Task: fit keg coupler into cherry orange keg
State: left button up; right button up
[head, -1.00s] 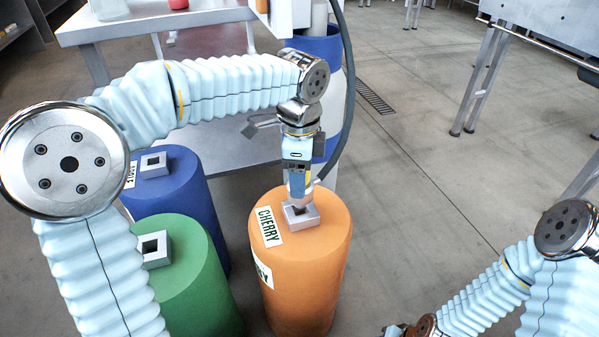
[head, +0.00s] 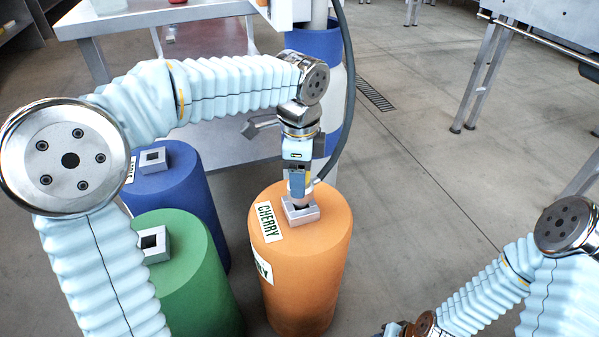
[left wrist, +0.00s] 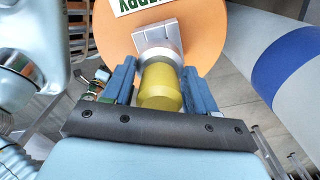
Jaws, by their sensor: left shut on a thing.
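The orange keg (head: 300,270) labelled CHERRY stands at the middle of the head view, with a grey square socket (head: 301,215) on its top. My left gripper (head: 299,190) points down just above this socket. In the left wrist view its two blue fingers (left wrist: 152,88) are shut on the keg coupler, which has a yellow body (left wrist: 160,85) and a pale round end. The coupler's end meets the grey socket (left wrist: 155,35); how deep it sits is hidden. My right gripper is barely in view at the bottom edge, and its jaws cannot be made out.
A blue keg (head: 170,195) and a green keg (head: 195,275) with similar square sockets stand to the left. A dark hose (head: 350,95) hangs behind the gripper, near a white and blue column. A grey table (head: 160,18) is behind.

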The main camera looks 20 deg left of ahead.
pick_arm(q)
jog(key=shift+f+b, duration=0.7)
jog(key=shift+f, duration=0.45)
jog(key=o, duration=1.4)
jog(key=shift+o, duration=0.2)
notch_tip(320, 180, up, 14)
jog(key=p, duration=0.3)
jog(key=shift+f, duration=0.1)
